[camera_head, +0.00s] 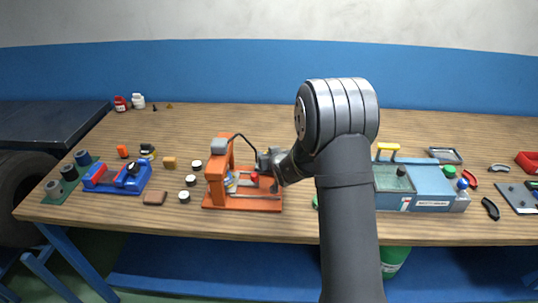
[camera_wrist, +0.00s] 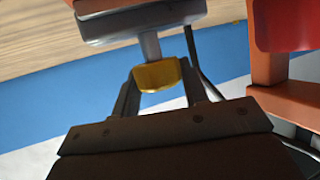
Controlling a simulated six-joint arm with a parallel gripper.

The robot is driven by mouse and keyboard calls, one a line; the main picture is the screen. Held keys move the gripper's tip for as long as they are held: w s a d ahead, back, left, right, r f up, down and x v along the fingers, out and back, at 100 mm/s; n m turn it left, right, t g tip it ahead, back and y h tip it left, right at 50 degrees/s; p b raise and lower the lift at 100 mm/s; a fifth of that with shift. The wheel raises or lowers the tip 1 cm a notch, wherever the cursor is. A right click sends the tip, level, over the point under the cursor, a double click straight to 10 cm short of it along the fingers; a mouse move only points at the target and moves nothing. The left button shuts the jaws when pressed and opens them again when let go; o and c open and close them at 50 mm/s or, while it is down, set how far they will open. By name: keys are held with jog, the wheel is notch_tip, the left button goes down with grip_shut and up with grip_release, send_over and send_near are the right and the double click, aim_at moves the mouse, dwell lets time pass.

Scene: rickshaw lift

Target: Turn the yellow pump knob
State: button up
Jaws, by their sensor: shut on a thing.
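The yellow knob (camera_wrist: 157,76) sits between the two fingers of my gripper (camera_wrist: 160,84) in the wrist view. The fingers are shut on its sides. A grey metal shaft runs from the knob to a grey and orange block above it. In the head view my gripper (camera_head: 262,160) is at the right side of the orange lift frame (camera_head: 216,185), over its base. The knob cannot be made out in the head view, where my gripper and wrist cover that spot.
A dark cable arches over the orange frame. Several small round pieces (camera_head: 190,181) lie to its left, with a blue and red device (camera_head: 118,178) beyond. A blue unit (camera_head: 432,187) stands right of my arm. The table behind the frame is mostly clear.

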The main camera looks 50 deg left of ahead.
jog(key=shift+w+r, duration=0.1)
jog(key=shift+w, duration=0.05)
jog(key=o, duration=1)
jog(key=shift+c, duration=0.2)
jog(key=v, duration=1.7)
jog(key=shift+d, duration=0.2)
